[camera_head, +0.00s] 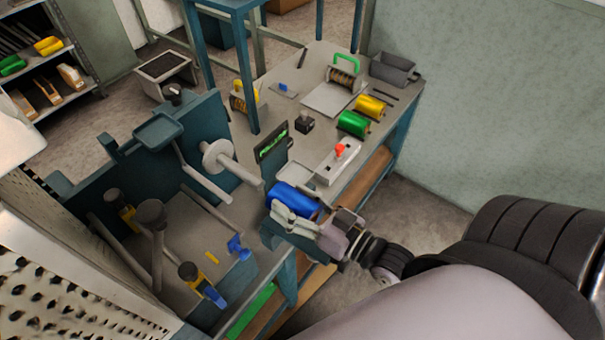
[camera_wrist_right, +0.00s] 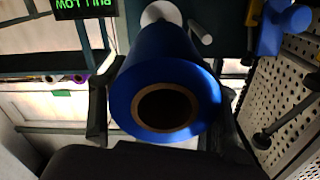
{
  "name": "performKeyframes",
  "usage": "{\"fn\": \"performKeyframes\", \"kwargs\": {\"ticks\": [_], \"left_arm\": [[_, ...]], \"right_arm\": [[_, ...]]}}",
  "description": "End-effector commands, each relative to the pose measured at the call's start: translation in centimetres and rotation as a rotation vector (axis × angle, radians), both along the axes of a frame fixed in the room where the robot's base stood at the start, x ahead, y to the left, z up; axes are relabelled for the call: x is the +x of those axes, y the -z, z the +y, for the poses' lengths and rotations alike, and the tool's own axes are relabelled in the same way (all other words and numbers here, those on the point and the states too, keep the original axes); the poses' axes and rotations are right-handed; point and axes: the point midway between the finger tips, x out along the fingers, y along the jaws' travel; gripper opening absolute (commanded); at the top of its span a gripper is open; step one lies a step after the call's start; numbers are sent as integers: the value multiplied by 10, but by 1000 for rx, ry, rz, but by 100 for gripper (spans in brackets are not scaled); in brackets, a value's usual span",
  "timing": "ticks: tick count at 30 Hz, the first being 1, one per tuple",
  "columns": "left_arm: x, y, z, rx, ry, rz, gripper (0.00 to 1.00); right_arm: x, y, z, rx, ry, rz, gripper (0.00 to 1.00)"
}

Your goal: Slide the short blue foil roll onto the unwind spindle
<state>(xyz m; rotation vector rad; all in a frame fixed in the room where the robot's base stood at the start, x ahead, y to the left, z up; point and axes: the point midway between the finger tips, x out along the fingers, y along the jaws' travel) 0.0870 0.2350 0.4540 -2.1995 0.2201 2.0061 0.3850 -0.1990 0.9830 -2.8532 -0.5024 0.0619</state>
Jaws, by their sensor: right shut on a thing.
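The short blue foil roll (camera_head: 291,199) is in my right gripper (camera_head: 296,214), which is shut on its sides. In the right wrist view the roll (camera_wrist_right: 160,60) shows its brown-rimmed open core (camera_wrist_right: 165,108) toward the camera, between the two dark fingers (camera_wrist_right: 160,125). The unwind spindle (camera_head: 245,174) is a pale shaft with a round flange (camera_head: 217,153), pointing toward the roll. The roll is just off the shaft's free end; I cannot tell whether they touch. In the wrist view the pale flange (camera_wrist_right: 160,12) shows behind the roll's far end. My left gripper is not in view.
A green-lit display (camera_head: 272,146) stands beside the spindle. A grey box with a red knob (camera_head: 340,150) is close behind the roll. Green (camera_head: 353,123) and yellow (camera_head: 369,106) rolls lie farther back. Another pale bar (camera_head: 206,184) sticks out left of the spindle.

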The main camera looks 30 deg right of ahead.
Motion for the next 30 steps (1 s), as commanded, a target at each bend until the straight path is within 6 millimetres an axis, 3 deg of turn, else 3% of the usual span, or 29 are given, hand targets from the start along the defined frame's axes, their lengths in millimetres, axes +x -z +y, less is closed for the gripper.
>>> {"fn": "performKeyframes", "kwargs": {"ticks": [9, 30], "left_arm": [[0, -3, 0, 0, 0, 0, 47], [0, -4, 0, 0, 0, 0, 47]], "right_arm": [[18, 0, 7, 15, -1, 4, 11], [20, -1, 7, 15, -1, 4, 11]]}}
